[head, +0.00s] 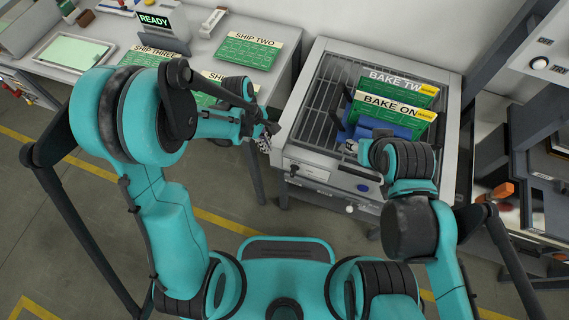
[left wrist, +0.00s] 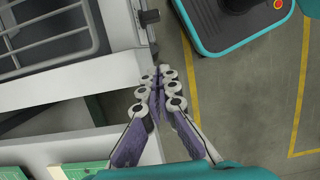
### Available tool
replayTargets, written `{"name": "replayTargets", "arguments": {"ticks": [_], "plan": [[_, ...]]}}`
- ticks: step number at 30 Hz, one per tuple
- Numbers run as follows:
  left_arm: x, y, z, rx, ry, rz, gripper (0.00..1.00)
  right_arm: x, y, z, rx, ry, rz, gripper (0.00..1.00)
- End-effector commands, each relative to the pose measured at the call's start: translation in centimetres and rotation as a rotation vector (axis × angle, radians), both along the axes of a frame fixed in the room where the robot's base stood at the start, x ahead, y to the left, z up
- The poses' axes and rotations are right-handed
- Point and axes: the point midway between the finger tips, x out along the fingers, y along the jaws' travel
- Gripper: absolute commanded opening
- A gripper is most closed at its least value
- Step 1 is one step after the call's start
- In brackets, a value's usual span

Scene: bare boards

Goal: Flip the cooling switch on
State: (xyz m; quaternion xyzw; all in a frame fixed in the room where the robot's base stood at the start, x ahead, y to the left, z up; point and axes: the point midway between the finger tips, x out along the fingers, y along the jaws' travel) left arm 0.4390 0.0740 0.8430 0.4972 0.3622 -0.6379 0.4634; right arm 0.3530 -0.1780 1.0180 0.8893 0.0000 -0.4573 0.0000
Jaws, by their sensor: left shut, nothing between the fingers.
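A small black switch (head: 292,170) sits at the left of the grey front panel of the cooling rack (head: 318,160). Its label is too small to read. A black knob-like part, likely the same switch, sticks out from the panel in the left wrist view (left wrist: 149,17). My left gripper (head: 266,141) is beside the rack's front left corner, to the left of and above the switch in the head view. Its fingertips (left wrist: 160,72) are together and empty, apart from the switch. My right gripper (head: 350,147) is over the rack's front, partly hidden by its own arm; its fingers are unclear.
Green boards marked BAKE ONE (head: 392,117) and BAKE TWO (head: 398,89) stand on the rack with a blue thing (head: 388,128) by them. The bench (head: 283,83) at left holds SHIP boards (head: 249,51). A blue oval button (head: 362,188) is right on the panel.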

Motion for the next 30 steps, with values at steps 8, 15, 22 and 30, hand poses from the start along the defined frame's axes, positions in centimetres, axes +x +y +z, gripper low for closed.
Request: {"name": "replayTargets", "arguments": {"ticks": [8, 15, 22, 30], "plan": [[-0.2, -0.6, -2.6, 0.001, -0.001, -0.001, 0.0, 0.0, 0.0, -1.3, 0.0, 0.0, 0.0, 0.42], [-0.5, -1.7, -7.8, 0.0, -0.002, -0.003, 0.0, 0.0, 0.0, -3.6, 0.0, 0.0, 0.0, 0.42], [-1.3, -4.0, -9.9, 0.0, -0.003, -0.006, 0.0, 0.0, 0.0, -4.9, 0.0, 0.0, 0.0, 0.42], [-2.0, -6.0, -9.7, 0.001, -0.001, -0.002, 0.0, 0.0, 0.0, -5.4, 0.0, 0.0, 0.0, 0.42]]}}
